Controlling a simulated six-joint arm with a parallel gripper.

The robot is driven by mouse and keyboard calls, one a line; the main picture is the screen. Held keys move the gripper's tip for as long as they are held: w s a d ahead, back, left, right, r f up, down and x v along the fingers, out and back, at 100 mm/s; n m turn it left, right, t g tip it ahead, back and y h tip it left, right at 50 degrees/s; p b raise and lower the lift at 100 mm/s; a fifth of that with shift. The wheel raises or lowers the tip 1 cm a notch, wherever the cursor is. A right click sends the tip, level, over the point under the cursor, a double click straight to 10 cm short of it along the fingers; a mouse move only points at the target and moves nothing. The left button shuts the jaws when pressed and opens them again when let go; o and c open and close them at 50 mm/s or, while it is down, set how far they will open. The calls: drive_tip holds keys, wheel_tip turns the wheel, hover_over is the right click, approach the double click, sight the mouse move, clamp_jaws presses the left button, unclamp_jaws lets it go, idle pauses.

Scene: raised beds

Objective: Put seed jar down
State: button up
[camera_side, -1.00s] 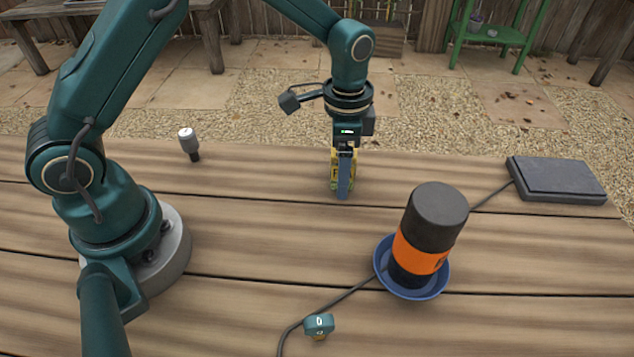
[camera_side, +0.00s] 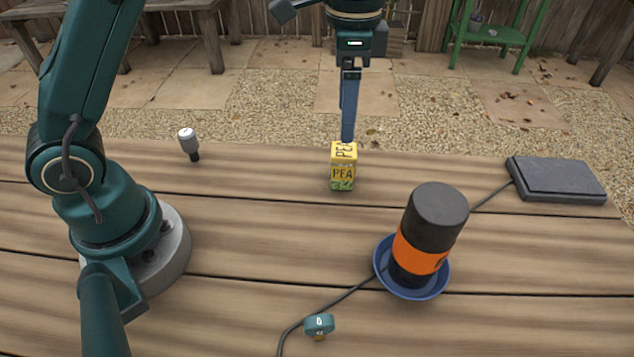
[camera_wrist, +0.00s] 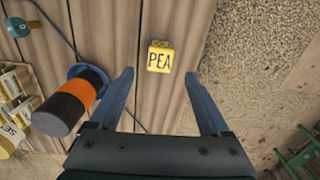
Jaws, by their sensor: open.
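The seed jar, a small yellow box-shaped container marked PEA (camera_side: 343,168), stands upright on the wooden table towards its far edge. It also shows in the wrist view (camera_wrist: 160,57), ahead of the fingertips and between their lines. My gripper (camera_side: 348,138) is above the jar, pointing down, with its fingertips near the jar's top in the side view. In the wrist view my gripper (camera_wrist: 160,83) has its two blue fingers wide apart with nothing between them.
A black cylinder with an orange band (camera_side: 424,240) stands in a blue saucer (camera_side: 383,265) at front right. A grey pad (camera_side: 556,180) lies far right, with a cable across the table. A grey-topped knob (camera_side: 188,142) and a teal tag (camera_side: 319,325) are left and front.

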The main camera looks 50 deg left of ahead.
drive_tip(key=shift+s+r, duration=0.2)
drive_tip(key=shift+r, duration=0.2)
drive_tip(key=s+a+r+n+t, duration=0.1)
drive_tip(key=s+n, duration=0.3)
drive_tip(key=s, duration=0.4)
drive_tip(key=s+a+r+n+t, duration=0.1)
drive_tip(key=s+a+n+t, duration=0.2)
drive_tip(key=s, duration=0.5)
drive_tip(key=shift+s+a+n+t, duration=0.15)
drive_tip(key=shift+a+n+t, duration=0.05)
drive_tip(key=shift+n+t, duration=0.55)
